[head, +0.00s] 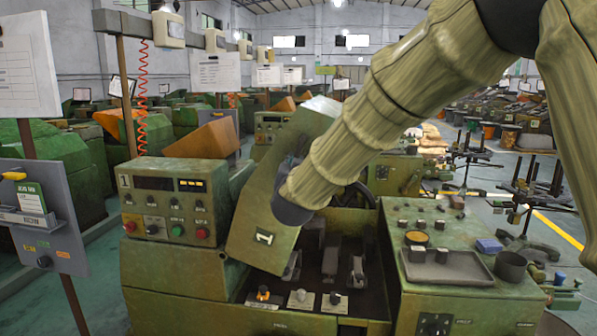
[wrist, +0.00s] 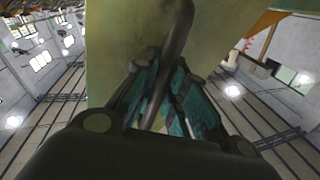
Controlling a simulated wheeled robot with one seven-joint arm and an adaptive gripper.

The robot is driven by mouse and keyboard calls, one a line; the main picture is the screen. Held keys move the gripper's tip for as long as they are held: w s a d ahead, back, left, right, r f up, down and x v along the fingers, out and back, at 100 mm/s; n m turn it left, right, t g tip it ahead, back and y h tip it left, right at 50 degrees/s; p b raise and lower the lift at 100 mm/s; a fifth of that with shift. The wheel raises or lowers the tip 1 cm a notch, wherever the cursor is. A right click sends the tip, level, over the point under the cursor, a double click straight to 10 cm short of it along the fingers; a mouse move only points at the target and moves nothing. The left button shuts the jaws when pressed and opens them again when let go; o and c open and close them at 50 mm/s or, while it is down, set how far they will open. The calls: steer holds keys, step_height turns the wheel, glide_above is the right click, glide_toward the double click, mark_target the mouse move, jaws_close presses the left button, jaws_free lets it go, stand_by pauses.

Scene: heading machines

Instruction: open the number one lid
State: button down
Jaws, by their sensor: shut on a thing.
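In the head view my arm's end covers the handle and most of the fingers.
A control box (head: 175,202) marked "1" stands left of the lid. A green console (head: 465,300) with a tray (head: 445,267) and a dark cup (head: 510,265) stands to the right. Levers and knobs (head: 300,298) fill the open bay. A grey sign panel (head: 45,215) stands at far left.

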steer(key=shift+w+a+r+n+p, duration=0.15)
steer(key=shift+a+r, duration=0.15)
steer(key=shift+a, duration=0.15)
steer(key=shift+s+a+r+n+p, duration=0.15)
steer(key=shift+a+r, duration=0.1)
steer(key=shift+a, duration=0.2)
steer(key=c, duration=1.5)
jaws_free()
steer(key=shift+w, duration=0.1)
steer(key=shift+o, duration=0.2)
steer(key=s+d, duration=0.1)
steer(key=s, duration=1.1)
steer(key=shift+d+f, duration=0.15)
steer(key=shift+f, duration=0.15)
